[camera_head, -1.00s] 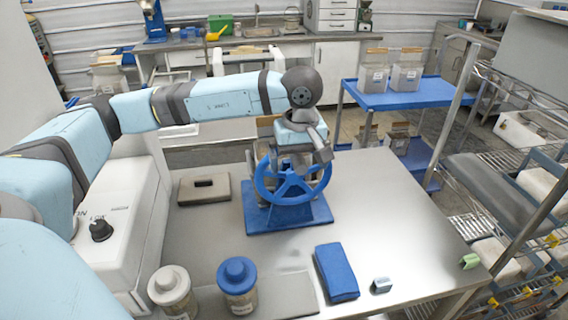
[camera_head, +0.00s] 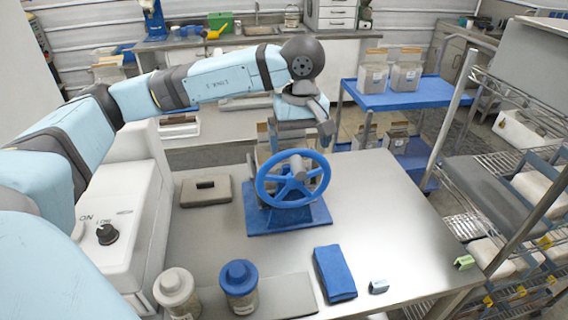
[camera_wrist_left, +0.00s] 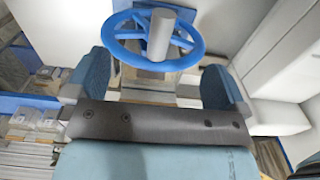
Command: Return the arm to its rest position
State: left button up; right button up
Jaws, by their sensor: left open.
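My left arm reaches in from the left in the head view. Its gripper (camera_head: 303,128) hangs above and behind the blue handwheel (camera_head: 292,186), clear of it. The wheel stands on a blue base plate (camera_head: 255,221) on the steel table and has a grey handle. In the left wrist view the two blue-padded fingers (camera_wrist_left: 157,85) are spread wide with nothing between them. The wheel (camera_wrist_left: 155,65) and its grey handle (camera_wrist_left: 160,33) lie beyond the fingertips. My right gripper is in neither view.
A white control box (camera_head: 125,255) stands under my arm. A blue cart (camera_head: 400,101) and wire shelving are at right.

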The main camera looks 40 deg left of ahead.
pick_arm(q)
jog(key=shift+r, duration=0.45)
